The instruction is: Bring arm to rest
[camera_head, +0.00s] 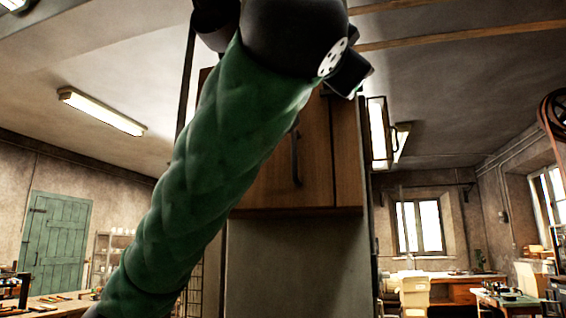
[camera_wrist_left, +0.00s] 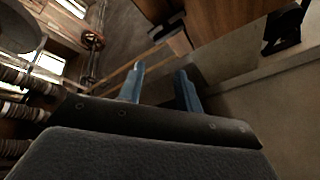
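My left arm (camera_head: 205,170), in a green quilted sleeve, rises from the lower left to the top middle of the head view. It ends there in a dark rounded joint (camera_head: 290,35). The left gripper's fingers do not show clearly in the head view. In the left wrist view the left gripper (camera_wrist_left: 160,71) has two blue fingers standing apart, with nothing between them. My right gripper is in neither view.
A tall cabinet with wooden doors (camera_head: 318,165) stands close behind my raised arm; its dark handle (camera_head: 296,158) shows. A dark wheel (camera_head: 556,112) is at the right edge. Benches (camera_head: 455,290) and a window (camera_head: 420,226) are farther back. A green door (camera_head: 55,240) is at left.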

